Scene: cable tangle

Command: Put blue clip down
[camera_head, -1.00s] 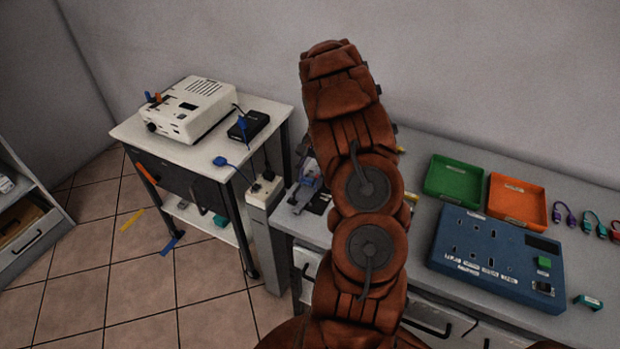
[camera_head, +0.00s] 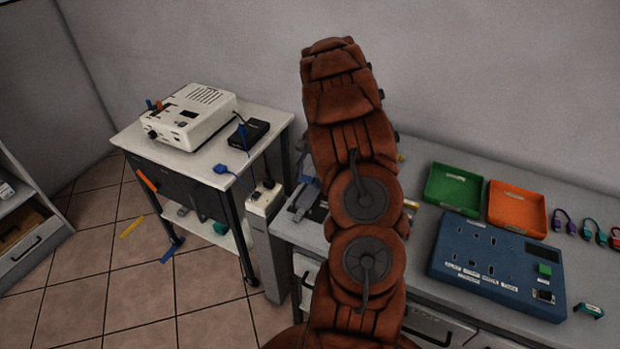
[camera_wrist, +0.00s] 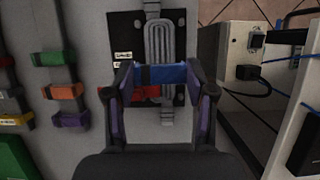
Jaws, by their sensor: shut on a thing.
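In the wrist view my gripper (camera_wrist: 160,76) is shut on the blue clip (camera_wrist: 161,73), a short blue block held crosswise between the two fingertips. The clip is over or in front of a black board (camera_wrist: 124,33) carrying a looped grey cable (camera_wrist: 166,40). A red clip (camera_wrist: 145,92) shows just behind the fingers, partly covered. I cannot tell whether the blue clip touches the board or cable. In the head view my arm hides the gripper's hold and most of the board.
In the wrist view, grey strips with coloured clips (camera_wrist: 64,90) lie left and a white power box (camera_wrist: 240,45) stands right. In the head view, a green tray (camera_head: 427,188), an orange tray (camera_head: 492,205) and a blue socket panel (camera_head: 450,235) occupy the bench. A white cart (camera_head: 190,160) stands left.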

